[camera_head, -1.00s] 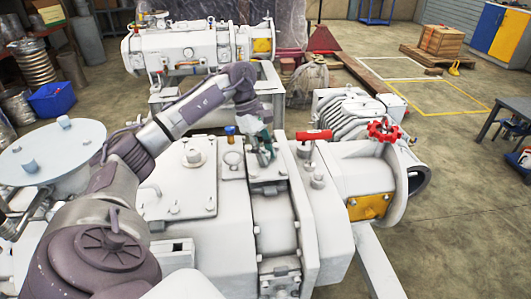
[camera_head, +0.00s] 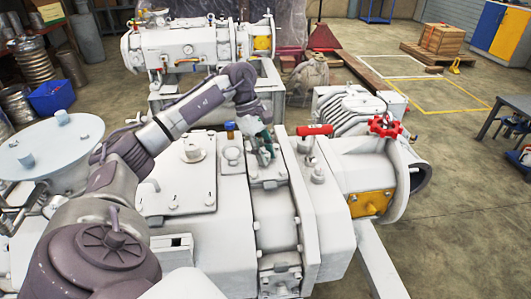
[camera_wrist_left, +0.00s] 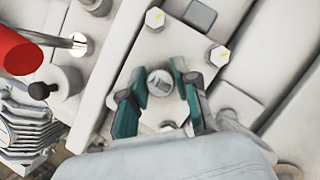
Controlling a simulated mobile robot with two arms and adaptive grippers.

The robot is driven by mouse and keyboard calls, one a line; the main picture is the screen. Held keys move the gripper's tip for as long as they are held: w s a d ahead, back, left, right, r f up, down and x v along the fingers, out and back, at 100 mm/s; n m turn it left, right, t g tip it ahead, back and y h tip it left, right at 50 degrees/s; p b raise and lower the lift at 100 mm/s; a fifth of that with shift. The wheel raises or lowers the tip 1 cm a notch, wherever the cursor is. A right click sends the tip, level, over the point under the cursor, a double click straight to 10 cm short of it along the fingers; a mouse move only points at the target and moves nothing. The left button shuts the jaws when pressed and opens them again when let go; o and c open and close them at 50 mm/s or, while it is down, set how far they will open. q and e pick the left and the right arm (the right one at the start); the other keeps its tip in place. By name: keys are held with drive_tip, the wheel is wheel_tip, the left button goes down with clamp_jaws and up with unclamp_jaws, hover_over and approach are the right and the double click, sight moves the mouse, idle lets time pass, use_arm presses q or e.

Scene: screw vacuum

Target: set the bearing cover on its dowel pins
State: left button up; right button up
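A light grey-white plate with corner bolts, which I take for the bearing cover (camera_wrist_left: 139,61), lies under my left gripper (camera_wrist_left: 160,84) in the wrist view. A round metal knob with a slot stands on it between my two green fingers. The fingers are close on both sides of the knob; I cannot tell if they touch it. In the head view my left gripper (camera_head: 264,146) points down over the plate (camera_head: 268,172) on top of the machine. I cannot make out the dowel pins. My right gripper is not in view.
A red-handled valve (camera_head: 314,130) stands just right of the gripper, and its red handle (camera_wrist_left: 17,52) shows close by in the wrist view. A blue-capped fitting (camera_head: 230,131) is just left. A red handwheel (camera_head: 384,127) is farther right. A second white machine (camera_head: 190,45) stands behind.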

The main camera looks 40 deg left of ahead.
use_arm(q)
drive_tip(key=o, duration=0.4)
drive_tip(key=shift+r, duration=0.1)
drive_tip(key=v, duration=1.2)
drive_tip(key=shift+s, duration=0.1)
